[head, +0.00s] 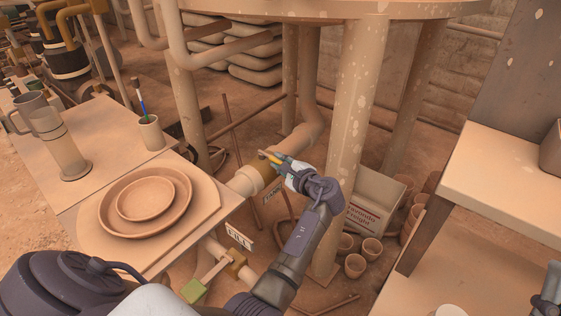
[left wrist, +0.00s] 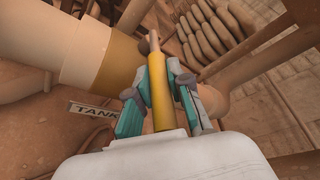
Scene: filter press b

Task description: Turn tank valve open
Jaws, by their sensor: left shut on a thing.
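The tank valve sits on the pale pipe under the large round tank. Its yellow handle (left wrist: 160,92) runs between the fingers of my left gripper (left wrist: 162,84) in the left wrist view. My left gripper also shows in the head view (head: 276,163), shut on that handle beside the brass-coloured valve body (head: 264,168). A "TANK" label (left wrist: 93,109) hangs just below the pipe in the left wrist view. Part of the handle is hidden by the fingers. Only a bit of my right arm shows at the right edge of the head view; its gripper is not visible.
A second valve with a green-ended handle (head: 193,291) sits lower, near a "FILL" label (head: 239,236). A table with a round dish (head: 131,224) stands at left. Tank legs (head: 352,130), a cardboard box (head: 375,200) and pots (head: 355,266) stand to the right.

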